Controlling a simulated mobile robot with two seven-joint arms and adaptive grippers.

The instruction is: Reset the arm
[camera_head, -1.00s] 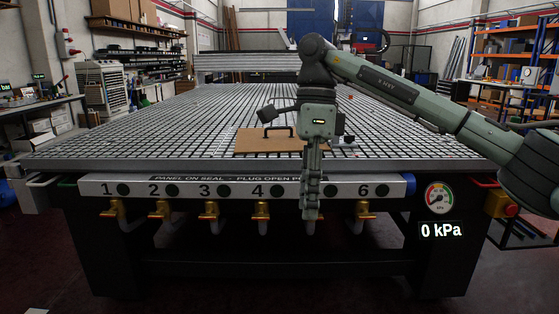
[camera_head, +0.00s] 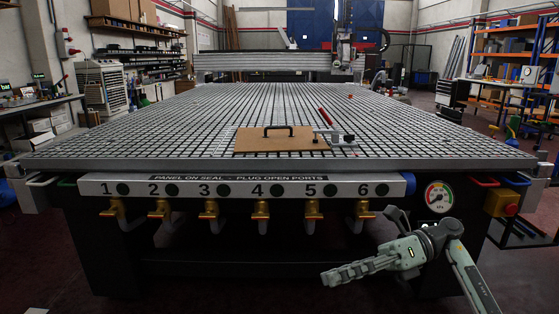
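My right gripper (camera_head: 326,279) is low in front of the table, below the valve row and to the right. Its fingers point left and lie close together in this view; I cannot tell if there is a gap between them. I see nothing held in it. My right arm comes in from the bottom right edge. My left gripper is not in view.
The grid table (camera_head: 130,135) bears a brown panel (camera_head: 262,145) with a black handle, and a red rod (camera_head: 325,116). The numbered valve strip (camera_head: 240,187) has brass valves below it. A gauge (camera_head: 439,196) and a yellow box with a red button (camera_head: 501,204) are at the right.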

